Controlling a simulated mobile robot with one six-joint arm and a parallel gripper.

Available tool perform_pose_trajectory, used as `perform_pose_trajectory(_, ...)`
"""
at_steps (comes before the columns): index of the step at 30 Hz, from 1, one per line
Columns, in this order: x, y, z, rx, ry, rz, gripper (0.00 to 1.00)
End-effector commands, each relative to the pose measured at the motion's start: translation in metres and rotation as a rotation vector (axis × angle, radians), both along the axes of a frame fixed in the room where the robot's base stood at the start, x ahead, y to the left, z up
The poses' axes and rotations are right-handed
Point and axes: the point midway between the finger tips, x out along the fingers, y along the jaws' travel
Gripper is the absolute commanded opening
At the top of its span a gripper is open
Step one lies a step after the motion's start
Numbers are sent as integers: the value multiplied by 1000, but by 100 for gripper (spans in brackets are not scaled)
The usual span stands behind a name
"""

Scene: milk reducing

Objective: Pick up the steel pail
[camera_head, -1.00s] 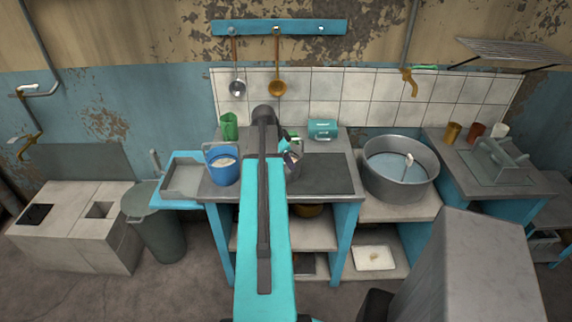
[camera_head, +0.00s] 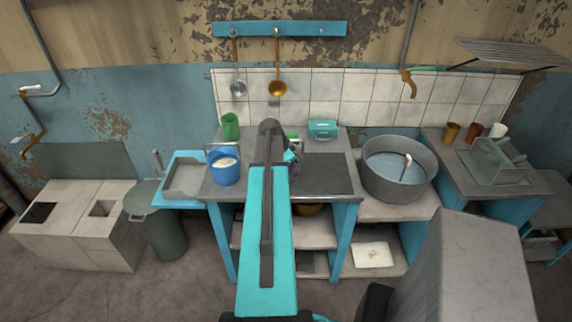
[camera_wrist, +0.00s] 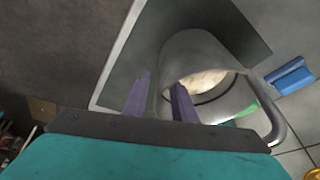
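The steel pail (camera_wrist: 218,50) shows in the wrist view, a shiny grey vessel with pale contents inside and a curved side handle (camera_wrist: 273,118). In the head view it is mostly hidden behind my arm on the counter. My gripper (camera_wrist: 160,88) has two purple fingers, spread apart. In the wrist view the left finger lies outside the pail's near wall and the right finger overlaps its opening. A gap shows between the fingers, with the wall seen there; firm contact is not clear.
A blue pail (camera_head: 225,168) with white contents stands on the counter left of my arm. A green cup (camera_head: 230,126) and a teal box (camera_head: 322,130) stand behind. A dark plate (camera_head: 322,175) lies right. A large steel basin (camera_head: 398,185) is further right.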

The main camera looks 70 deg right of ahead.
Motion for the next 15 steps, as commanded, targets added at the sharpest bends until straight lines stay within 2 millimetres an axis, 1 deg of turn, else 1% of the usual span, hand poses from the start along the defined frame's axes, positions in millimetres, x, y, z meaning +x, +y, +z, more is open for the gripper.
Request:
perform_pose_trajectory(10,0,0,0,0,0,0,24)
perform_pose_trajectory(11,0,0,0,0,0,0,21)
perform_pose_trajectory(12,0,0,0,0,0,0,14)
perform_pose_trajectory(15,0,0,0,0,0,0,0)
